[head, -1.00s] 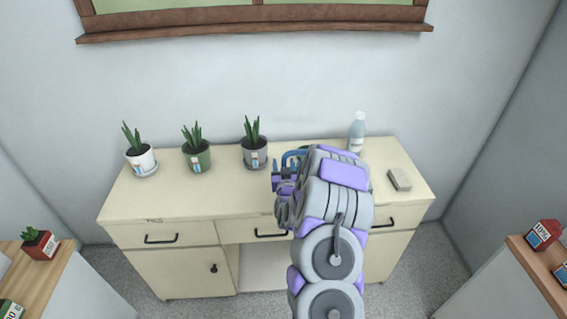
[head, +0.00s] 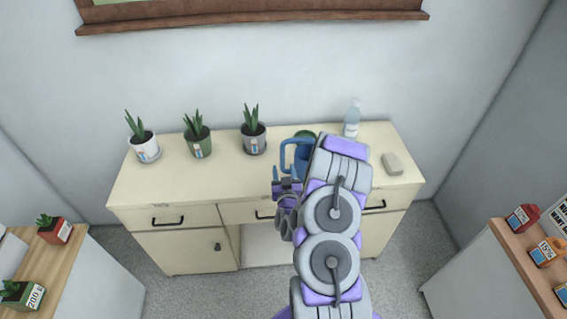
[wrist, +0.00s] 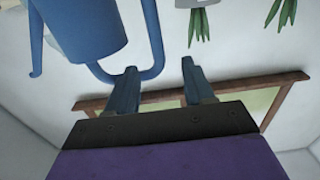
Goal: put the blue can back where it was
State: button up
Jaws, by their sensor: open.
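The blue can (head: 302,158), a watering can with a looped handle, is on the cream cabinet top (head: 215,180), partly hidden behind my arm. Its handle shows on its left side. In the wrist view the can's body (wrist: 82,32) is at the upper left, with the handle curving down beside my left finger. My gripper (head: 286,187) is at the cabinet's front edge, on the near side of the can. In the wrist view my gripper (wrist: 160,84) has its two fingers apart with nothing between them. I cannot tell whether the left finger touches the handle.
Potted plants in white (head: 145,147), green (head: 199,143) and grey (head: 254,139) pots stand left of the can. A pump bottle (head: 352,119) and a beige block (head: 392,164) are to its right. Wooden-topped counters flank me at left (head: 62,260) and right (head: 520,262).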

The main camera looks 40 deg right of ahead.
jog(key=shift+s+a+p, duration=0.2)
jog(key=shift+s+p, duration=0.15)
jog(key=shift+p, duration=0.15)
jog(key=w+a+r+n+g+y, duration=0.1)
jog(key=w+a+r+n+y, duration=0.15)
jog(key=a, duration=0.25)
jog(key=w+a+r+n+g+y, duration=0.1)
jog(key=w+a+y, duration=0.2)
jog(key=a+y, duration=0.1)
jog(key=s+a+r+n+g+y, duration=0.2)
jog(key=s+a+r+n+g, duration=0.15)
jog(key=a, duration=0.45)
jog(key=s+a+r+g, duration=0.3)
jog(key=s+r+g, duration=0.1)
jog(key=s, duration=0.8)
jog(key=s+a+r+g, duration=0.3)
jog(key=s+r, duration=0.3)
jog(key=s, duration=0.7)
jog(key=s+a+r+g, duration=0.4)
jog(key=s+a+r, duration=0.1)
jog(key=s, duration=0.7)
jog(key=shift+s+a+r+m+g+y, duration=0.15)
jog(key=shift+s+r+m+g+y, duration=0.1)
jog(key=shift+r+m+g+y, duration=0.25)
jog(key=shift+r, duration=0.1)
